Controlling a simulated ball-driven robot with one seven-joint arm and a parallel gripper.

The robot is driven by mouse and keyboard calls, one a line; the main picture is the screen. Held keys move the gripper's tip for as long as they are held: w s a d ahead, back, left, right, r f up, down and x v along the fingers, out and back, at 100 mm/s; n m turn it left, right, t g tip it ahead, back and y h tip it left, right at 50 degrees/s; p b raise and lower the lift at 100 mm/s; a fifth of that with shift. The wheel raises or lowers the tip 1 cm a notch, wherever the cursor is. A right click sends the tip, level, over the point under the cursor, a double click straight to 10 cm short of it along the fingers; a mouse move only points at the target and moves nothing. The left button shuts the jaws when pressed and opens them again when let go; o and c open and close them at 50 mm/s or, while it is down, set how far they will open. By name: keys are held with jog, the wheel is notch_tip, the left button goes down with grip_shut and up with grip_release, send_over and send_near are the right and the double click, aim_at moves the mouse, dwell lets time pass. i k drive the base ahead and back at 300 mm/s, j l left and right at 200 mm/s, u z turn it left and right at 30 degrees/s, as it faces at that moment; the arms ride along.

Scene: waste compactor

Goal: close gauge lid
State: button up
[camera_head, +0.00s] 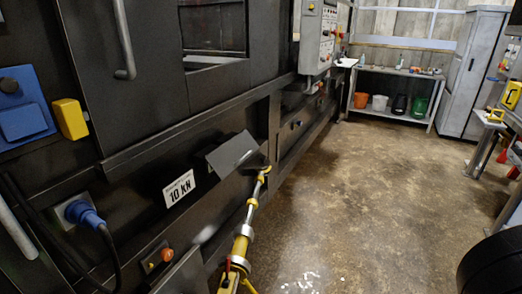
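The gauge lid (232,154) looks like a flat grey plate on the dark front of the compactor, right of and above the white "10 kN" label (179,188). It sticks out at a slant, tilted open. Any gauge behind it is hidden. My yellow and silver arm reaches up from the bottom of the view. Its dark end, my gripper (257,168), is just right of and slightly below the lid's right edge. It seems close to the lid, but I cannot tell whether they touch. The fingers are too small and dark to read.
A blue plug with a cable (84,214), an orange button (166,255) and a yellow box (70,118) are on the compactor front. A control panel (318,38) juts out farther along. A shelf with several buckets (393,88) stands at the back. The floor to the right is open.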

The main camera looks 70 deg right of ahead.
aim_at(226, 158)
jog(key=z, duration=1.2)
